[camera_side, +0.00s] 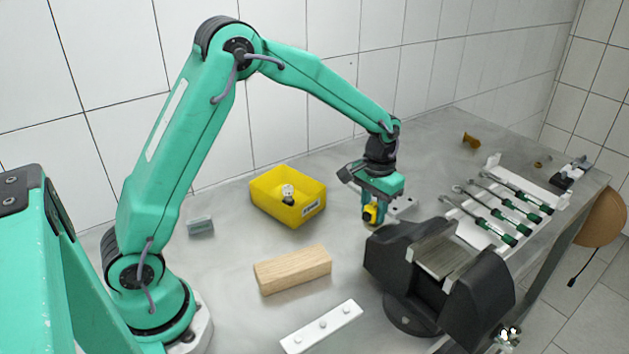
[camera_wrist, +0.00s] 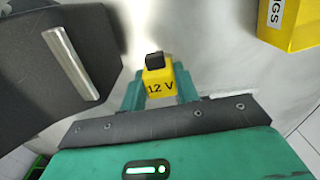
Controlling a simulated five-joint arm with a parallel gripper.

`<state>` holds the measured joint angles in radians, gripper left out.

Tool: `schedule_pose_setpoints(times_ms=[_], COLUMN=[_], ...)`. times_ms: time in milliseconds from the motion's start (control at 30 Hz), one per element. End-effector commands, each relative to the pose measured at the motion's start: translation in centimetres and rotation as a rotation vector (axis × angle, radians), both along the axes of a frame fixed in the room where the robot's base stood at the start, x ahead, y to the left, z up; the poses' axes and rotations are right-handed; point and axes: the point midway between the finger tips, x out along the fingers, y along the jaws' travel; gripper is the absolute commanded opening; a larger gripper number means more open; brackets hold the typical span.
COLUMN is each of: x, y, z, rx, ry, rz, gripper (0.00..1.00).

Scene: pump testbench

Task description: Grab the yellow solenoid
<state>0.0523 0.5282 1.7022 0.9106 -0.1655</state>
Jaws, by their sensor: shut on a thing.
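The yellow solenoid (camera_wrist: 158,85) is a small yellow block marked "12 V" with a black top, seen in the wrist view. It sits between the two green fingers of my gripper (camera_wrist: 159,84), which are shut on it. In the side view the solenoid (camera_side: 371,213) shows as a small yellow piece at the tip of my gripper (camera_side: 370,208), behind the black vise. I cannot tell from these views whether it is clear of the table.
A black vise (camera_side: 390,262) stands close in front of my gripper. A yellow bin (camera_side: 270,204) with a small part in it is to the left. A wooden block (camera_side: 292,270) and a white strip (camera_side: 322,326) lie in front. Several green-handled tools (camera_side: 502,236) rest on a rack at right.

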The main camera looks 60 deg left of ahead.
Motion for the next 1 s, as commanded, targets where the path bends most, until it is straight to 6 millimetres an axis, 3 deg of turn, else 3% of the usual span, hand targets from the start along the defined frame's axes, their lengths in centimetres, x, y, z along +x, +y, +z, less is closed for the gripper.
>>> schedule_pose_setpoints(times_ms=[200,400,1000], x=[0.1,0.0,0.0], y=[0.0,0.0,0.0], z=[3.4,4.9,5.1], rx=[-0.001,0.000,0.000], ry=[-0.004,-0.002,-0.001], rz=[0.000,0.000,0.000], gripper=[0.02,0.02,0.02])
